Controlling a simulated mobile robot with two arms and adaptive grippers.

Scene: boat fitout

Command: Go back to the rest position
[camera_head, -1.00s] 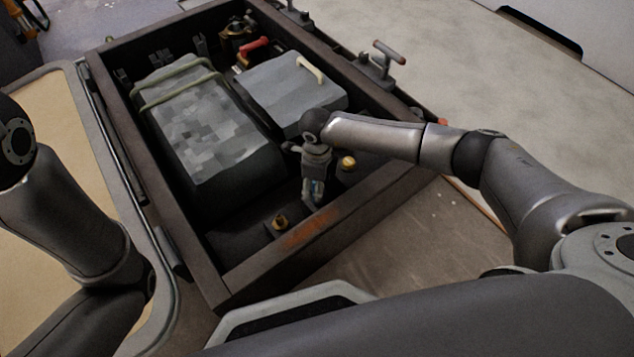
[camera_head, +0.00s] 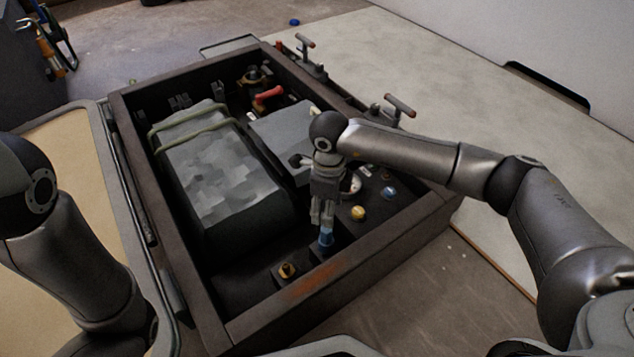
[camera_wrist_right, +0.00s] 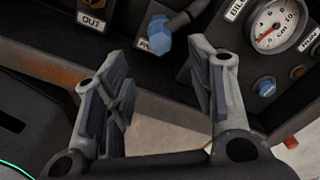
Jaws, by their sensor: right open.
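My right gripper (camera_head: 321,222) points down inside the dark open-topped box (camera_head: 225,330), near its front right. It also shows in the right wrist view (camera_wrist_right: 165,85), its two fingers wide apart with nothing between them. A blue hexagonal fitting (camera_wrist_right: 158,38) with a dark hose sits beyond the fingers, apart from them. The blue fitting also shows just below the fingertips in the head view (camera_head: 326,238). My left arm is at the left edge of the head view; its gripper is out of frame.
The box holds a grey patterned block with green straps (camera_head: 215,165) and a grey lidded case (camera_head: 280,135). A round gauge (camera_wrist_right: 277,25) and a blue button (camera_wrist_right: 265,87) are on the panel. T-handles (camera_head: 400,105) stand along the far right rim.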

